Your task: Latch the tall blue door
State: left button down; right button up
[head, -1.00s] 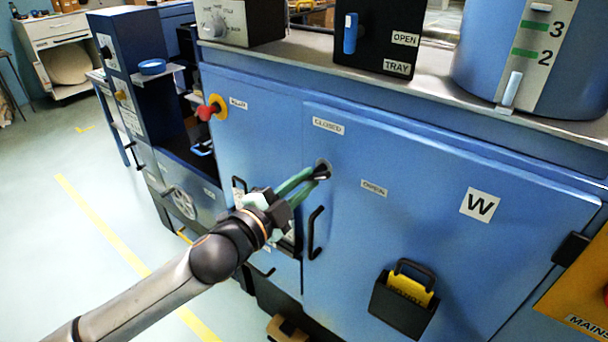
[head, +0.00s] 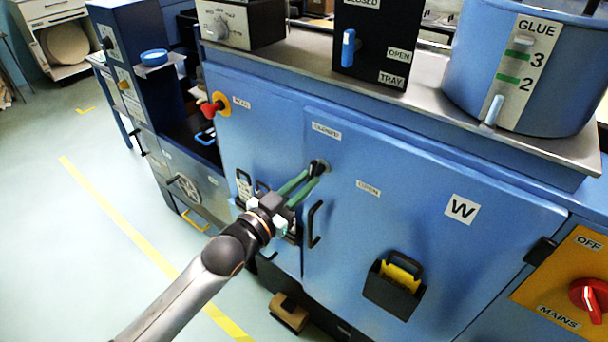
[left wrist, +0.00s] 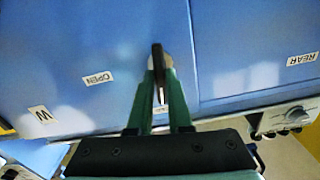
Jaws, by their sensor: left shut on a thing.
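The tall blue door (head: 400,215), marked W, sits flush in the front of the blue machine. Its small black latch lever (head: 318,166) is near the upper left corner, below a CLOSED label (head: 326,131) and left of an OPEN label (head: 368,188). My left gripper (head: 314,176), with green fingers, is shut on the lever. In the left wrist view the dark lever (left wrist: 157,60) lies between the fingertips (left wrist: 160,78), its near end in line with a small, partly hidden label. The fingers partly cover the lever in the head view. My right gripper is out of view.
A black door handle (head: 314,224) is just below the latch. A black holder (head: 394,290) with a yellow item hangs on the door. A red knob (head: 211,108) is at upper left, and an orange MAINS panel (head: 560,275) is at right. The floor at left is clear.

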pick_arm(q)
jog(key=shift+r+n+p, duration=0.1)
jog(key=shift+n+p, duration=0.25)
jog(key=shift+n, duration=0.35)
jog(key=c, duration=0.8)
grip_release()
jog(key=shift+c, duration=0.2)
jog(key=b+v, duration=0.1)
jog(key=v, duration=1.1)
jog(key=shift+s, duration=0.2)
jog(key=shift+a, duration=0.1)
jog(key=s+a+f+n+g+y, duration=0.1)
jog(key=s+a+f+y, duration=0.1)
jog(key=s+f, duration=0.3)
jog(key=s+a+f+n+g+y, duration=0.2)
jog(key=s+f, duration=0.4)
jog(key=f, duration=0.8)
jog(key=s+a+f+n+g+y, duration=0.2)
jog(key=s+a+f+y, duration=0.2)
jog(key=f, duration=0.5)
jog(key=shift+s+a+f, duration=0.25)
jog(key=shift+s+f, duration=0.15)
jog(key=shift+s, duration=0.3)
